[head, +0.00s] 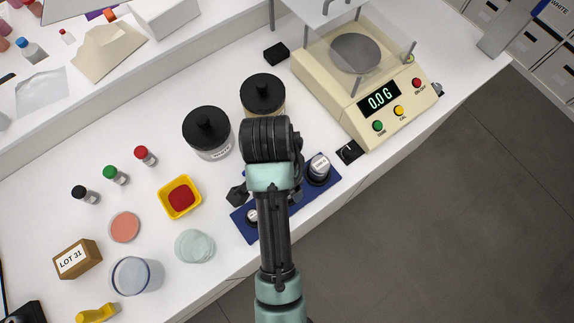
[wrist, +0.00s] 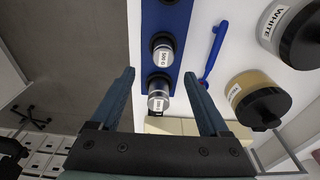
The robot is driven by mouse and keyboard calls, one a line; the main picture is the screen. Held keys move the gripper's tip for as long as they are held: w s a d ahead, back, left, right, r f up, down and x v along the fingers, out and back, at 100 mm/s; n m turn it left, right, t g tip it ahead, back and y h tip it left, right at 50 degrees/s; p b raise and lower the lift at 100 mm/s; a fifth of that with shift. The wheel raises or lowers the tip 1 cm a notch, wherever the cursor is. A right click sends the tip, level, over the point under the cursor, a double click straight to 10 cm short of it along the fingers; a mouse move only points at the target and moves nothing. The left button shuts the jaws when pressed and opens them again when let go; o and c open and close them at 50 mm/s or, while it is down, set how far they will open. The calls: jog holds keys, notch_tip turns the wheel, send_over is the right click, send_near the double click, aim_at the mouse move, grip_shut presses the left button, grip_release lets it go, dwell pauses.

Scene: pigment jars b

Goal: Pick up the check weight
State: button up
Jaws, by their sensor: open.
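Cylindrical metal weights with white labels stand on a blue mat (head: 240,227), which also shows in the wrist view (wrist: 174,15). The weight nearest the balance (head: 319,166) appears in the wrist view (wrist: 159,88) in the gap between my fingers. A smaller weight beside it (wrist: 162,48) has a label that seems to read 500 G. Another small weight (head: 251,215) shows at the mat's left end. I cannot tell from the labels which one is the check weight. My gripper (wrist: 159,74) is open and empty. My arm hides the mat's middle in the head view.
A cream balance (head: 357,100) reading 0.0 G stands beyond the mat. A blue tool (wrist: 215,52) lies beside the mat. A yellow dish (head: 179,198) and a glass beaker (head: 135,277) are at left.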

notch_tip(320, 180, down, 3)
jog(key=shift+w+d+r, duration=0.1)
jog(key=shift+w+d, duration=0.05)
jog(key=shift+w+f+p, duration=0.15)
jog(key=shift+f+p, duration=0.3)
jog(key=shift+f, duration=0.9)
jog(key=shift+w+f+p, duration=0.1)
jog(key=shift+f+p, duration=0.35)
jog(key=shift+f, duration=0.9)
grip_shut()
jog(key=shift+r, duration=0.1)
